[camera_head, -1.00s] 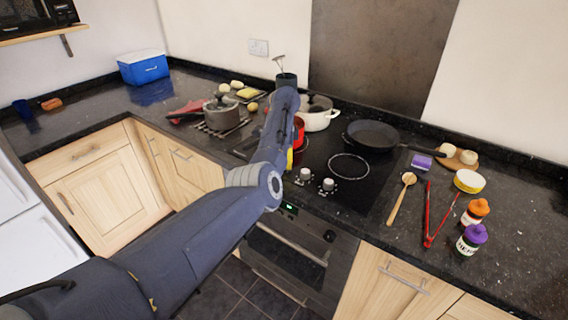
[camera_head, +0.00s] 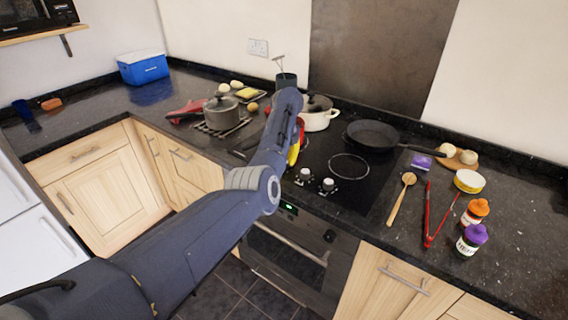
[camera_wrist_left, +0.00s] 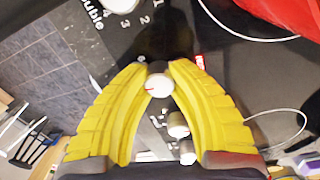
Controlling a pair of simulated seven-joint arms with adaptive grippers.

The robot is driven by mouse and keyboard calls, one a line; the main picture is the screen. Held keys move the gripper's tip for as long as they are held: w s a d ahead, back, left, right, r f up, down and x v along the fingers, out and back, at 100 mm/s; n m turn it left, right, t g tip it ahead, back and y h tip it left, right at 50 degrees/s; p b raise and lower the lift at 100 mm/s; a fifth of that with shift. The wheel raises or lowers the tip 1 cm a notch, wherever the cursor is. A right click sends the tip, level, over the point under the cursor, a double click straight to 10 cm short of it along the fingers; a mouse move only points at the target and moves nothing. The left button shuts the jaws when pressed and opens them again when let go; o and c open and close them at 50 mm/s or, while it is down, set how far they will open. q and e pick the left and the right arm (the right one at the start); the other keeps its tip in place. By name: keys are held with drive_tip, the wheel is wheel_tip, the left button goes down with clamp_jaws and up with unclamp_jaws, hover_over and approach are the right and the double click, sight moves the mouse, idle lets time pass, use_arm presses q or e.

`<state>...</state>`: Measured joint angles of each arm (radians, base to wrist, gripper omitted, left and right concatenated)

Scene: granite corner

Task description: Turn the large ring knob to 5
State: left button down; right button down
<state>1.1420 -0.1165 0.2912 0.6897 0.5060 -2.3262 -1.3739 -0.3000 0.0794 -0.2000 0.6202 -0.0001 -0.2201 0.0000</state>
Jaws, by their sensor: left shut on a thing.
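My left gripper (camera_wrist_left: 158,78) has its yellow fingers closed around a small white-topped knob (camera_wrist_left: 158,87) on the dark hob panel. Its fingertips touch the knob's sides. The frames do not show clearly whether this is the large ring knob, and its pointer and setting are not readable. The numerals 1 to 4 and part of the word "double" show on the panel at the upper left of the wrist view. In the head view my left arm hides this knob; the gripper's yellow finger (camera_head: 294,153) shows beside the wrist. My right gripper is not in view.
Further knobs stand in a row beside the gripper (camera_wrist_left: 178,125), and two show in the head view, one of them at the front (camera_head: 327,185).

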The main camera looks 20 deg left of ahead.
use_arm(q)
drive_tip(key=shift+r+m, duration=0.1)
drive_tip(key=shift+m, duration=1.5)
drive_tip(key=c, duration=1)
unclamp_jaws()
drive_tip(key=shift+c, duration=0.2)
wheel_tip(320, 180, up, 12)
drive_tip(key=shift+w+d, duration=0.15)
drive_tip(key=shift+d, duration=0.1)
